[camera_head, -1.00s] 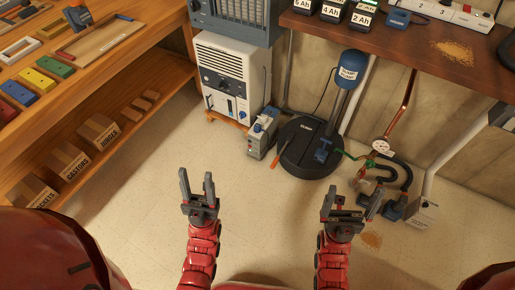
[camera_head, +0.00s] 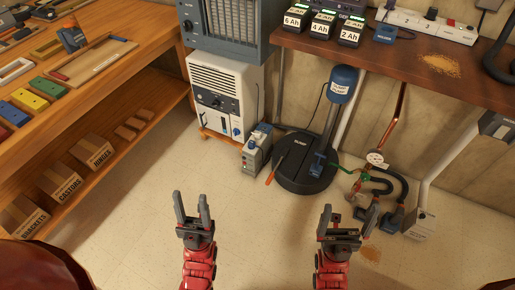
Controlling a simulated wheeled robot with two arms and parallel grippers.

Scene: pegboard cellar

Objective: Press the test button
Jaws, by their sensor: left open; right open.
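No test button can be made out for certain at this size. My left gripper (camera_head: 191,212) is open and empty over the floor at the lower middle. My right gripper (camera_head: 348,224) is open and empty, further right. Both are apart from everything around them. A black round sump basin (camera_head: 300,178) with a blue-capped pump column (camera_head: 342,82) stands beyond them. A grey-blue box unit (camera_head: 257,150) stands left of the basin, and a white appliance with knobs (camera_head: 218,85) stands behind it.
A wooden shelf (camera_head: 150,70) with blocks and cardboard boxes (camera_head: 62,183) runs along the left. A workbench (camera_head: 400,60) with battery packs (camera_head: 322,25) and a power strip (camera_head: 430,25) is at upper right. Copper pipe and a gauge (camera_head: 377,158) stand right of the basin. The middle floor is clear.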

